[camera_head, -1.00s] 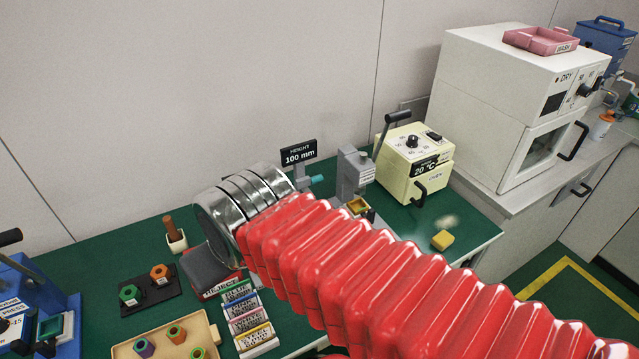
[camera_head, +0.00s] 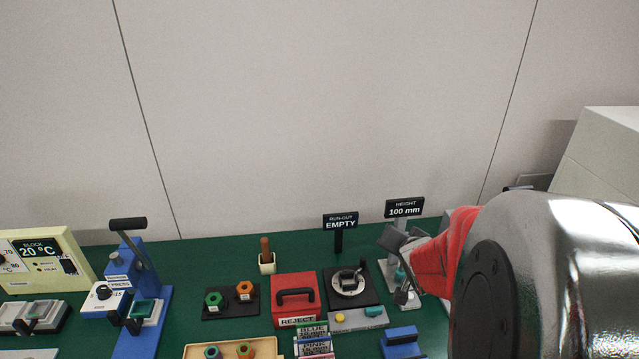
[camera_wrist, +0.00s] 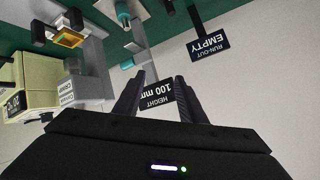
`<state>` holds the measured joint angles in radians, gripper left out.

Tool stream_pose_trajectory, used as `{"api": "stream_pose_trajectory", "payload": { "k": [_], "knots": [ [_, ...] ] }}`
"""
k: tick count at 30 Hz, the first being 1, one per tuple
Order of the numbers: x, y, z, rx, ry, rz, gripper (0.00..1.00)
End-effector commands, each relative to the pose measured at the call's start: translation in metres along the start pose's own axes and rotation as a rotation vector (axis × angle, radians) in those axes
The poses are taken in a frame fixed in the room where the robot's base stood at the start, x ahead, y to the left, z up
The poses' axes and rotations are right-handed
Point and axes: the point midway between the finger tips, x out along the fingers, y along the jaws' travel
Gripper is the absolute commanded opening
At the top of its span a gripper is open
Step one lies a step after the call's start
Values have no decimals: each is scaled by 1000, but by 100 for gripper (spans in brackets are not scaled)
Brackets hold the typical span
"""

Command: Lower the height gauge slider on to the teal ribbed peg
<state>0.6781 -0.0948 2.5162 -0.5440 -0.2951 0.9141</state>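The height gauge stands under its "HEIGHT 100 mm" sign (camera_head: 404,208) at the right of the green bench, partly hidden by my arm. In the wrist view the sign (camera_wrist: 158,98) shows upside down between my fingertips. A smaller teal piece (camera_wrist: 127,64) shows beside the left finger, by the gauge's pale metal parts. I cannot tell the slider's exact height over the peg. My gripper (camera_wrist: 158,92) is open and empty. In the head view it (camera_head: 398,240) is beside the gauge, partly hidden.
A run-out stand with an "EMPTY" sign (camera_head: 340,222) is left of the gauge. A red reject box (camera_head: 295,300), a black rack (camera_head: 218,306) with green and orange pieces, and a blue press (camera_head: 140,310) stand further left. A cream oven (camera_wrist: 35,85) is close in the wrist view.

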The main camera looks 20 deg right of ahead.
Motion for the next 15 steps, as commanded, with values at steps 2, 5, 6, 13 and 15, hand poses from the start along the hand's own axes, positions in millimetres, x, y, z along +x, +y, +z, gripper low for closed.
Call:
{"api": "stream_pose_trajectory", "payload": {
  "k": [2, 5, 6, 13, 15],
  "knots": [
    [12, 21, -1, 78, 17, -16, 37],
    [24, 40, -2, 181, 40, -56, 37],
    [28, 48, -2, 224, 47, -74, 37],
    [39, 90, 5, 494, 70, -201, 37],
    [38, 102, 9, 586, 72, -246, 37]
  ]
}}
